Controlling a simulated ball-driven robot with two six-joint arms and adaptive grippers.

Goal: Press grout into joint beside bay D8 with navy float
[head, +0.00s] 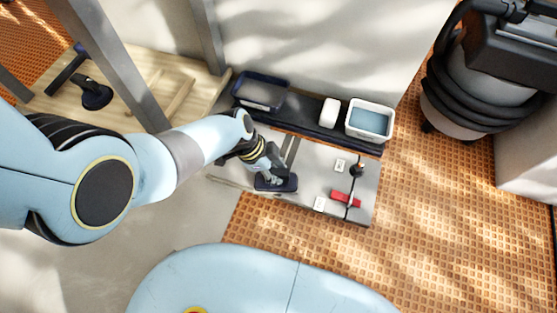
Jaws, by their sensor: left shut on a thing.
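My left gripper (268,174) reaches down over the grey tiled panel (318,163) and is shut on the navy float (284,186). The float lies low over the panel's left part, near the front edge; I cannot tell whether it touches the surface. Dark joint lines (291,152) run across the panel just behind the float, and the gripper hides part of them. Small white tags (340,166) (319,204) lie on the panel, but their lettering is too small to read, so bay D8 cannot be picked out. My right gripper is not in view.
A navy tray of grey material (262,93), a white block (330,113) and a white tub of blue liquid (369,134) stand along the back. A red piece (346,198) and a dark knob (356,170) sit at the panel's right. A vacuum (468,95) stands far right.

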